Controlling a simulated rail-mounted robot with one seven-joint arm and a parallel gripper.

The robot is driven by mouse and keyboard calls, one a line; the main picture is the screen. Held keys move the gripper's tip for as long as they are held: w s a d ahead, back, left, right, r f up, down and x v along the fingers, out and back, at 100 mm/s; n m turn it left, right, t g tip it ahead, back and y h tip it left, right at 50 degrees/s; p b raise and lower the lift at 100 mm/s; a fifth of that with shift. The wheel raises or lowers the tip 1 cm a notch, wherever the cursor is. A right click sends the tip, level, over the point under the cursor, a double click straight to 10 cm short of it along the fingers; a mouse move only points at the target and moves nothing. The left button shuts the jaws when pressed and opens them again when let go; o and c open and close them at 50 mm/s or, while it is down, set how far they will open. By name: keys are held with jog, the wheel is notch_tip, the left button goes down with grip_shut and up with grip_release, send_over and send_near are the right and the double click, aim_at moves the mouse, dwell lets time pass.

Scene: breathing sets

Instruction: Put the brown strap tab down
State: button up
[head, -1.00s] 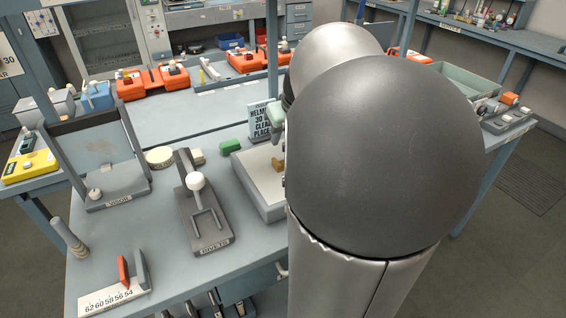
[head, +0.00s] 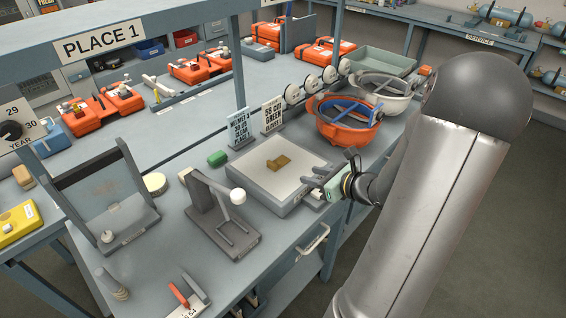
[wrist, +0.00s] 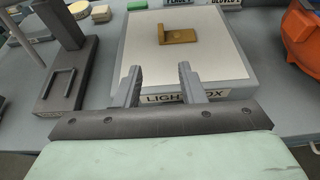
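The brown strap tab (head: 278,162) lies on the pale top of the light box (head: 258,165). In the wrist view the tab (wrist: 178,35) is an L-shaped yellow-brown piece with a small hole, beyond my fingertips and apart from them. My gripper (head: 309,183) is at the right front edge of the light box. In the wrist view my gripper (wrist: 160,75) has its two fingers well apart with nothing between them, over the front edge of the light box (wrist: 130,55).
A grey stand (head: 225,225) with a white knob is left of the light box. An orange helmet (head: 348,125) and a white helmet (head: 385,90) are to its right. Two sign cards (head: 272,115) and a green block (head: 217,158) stand behind and left of it.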

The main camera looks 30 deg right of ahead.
jog(key=p, duration=0.1)
send_near(276, 165)
jog(key=x, duration=0.3)
jog(key=shift+w+a+f, duration=0.15)
jog(key=shift+a+f, duration=0.05)
jog(key=shift+a, duration=0.05)
jog(key=p+x, duration=0.1)
jog(key=x, duration=0.4)
jog(key=shift+w+d+r+p, duration=0.1)
jog(key=shift+p, duration=0.3)
grip_shut()
